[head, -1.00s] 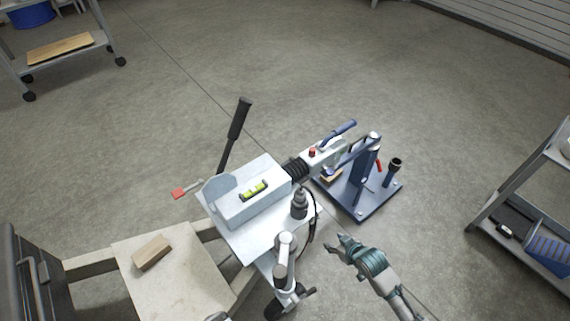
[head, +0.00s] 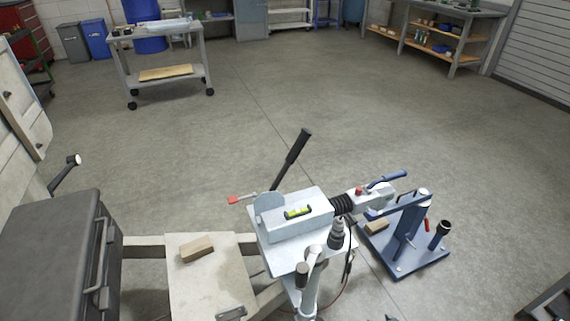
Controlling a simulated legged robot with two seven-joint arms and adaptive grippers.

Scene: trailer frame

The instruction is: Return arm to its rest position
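Neither of my grippers shows clearly in the head view. A tiny dark bit at the bottom edge, right of the middle, may belong to my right arm, but too little shows to tell. The white trailer coupling (head: 300,222) with a yellow-green level (head: 298,212) on top is in the lower middle. Its black-gripped lever (head: 293,158) stands up tilted. A blue hitch stand (head: 405,245) is at its right, by the coupling head.
A wood block (head: 197,249) lies on the pale board (head: 205,285) of the trailer frame. A dark grey box (head: 55,250) is at left. A wheeled cart (head: 165,55) stands at back left and a workbench (head: 440,35) at back right. The floor between is clear.

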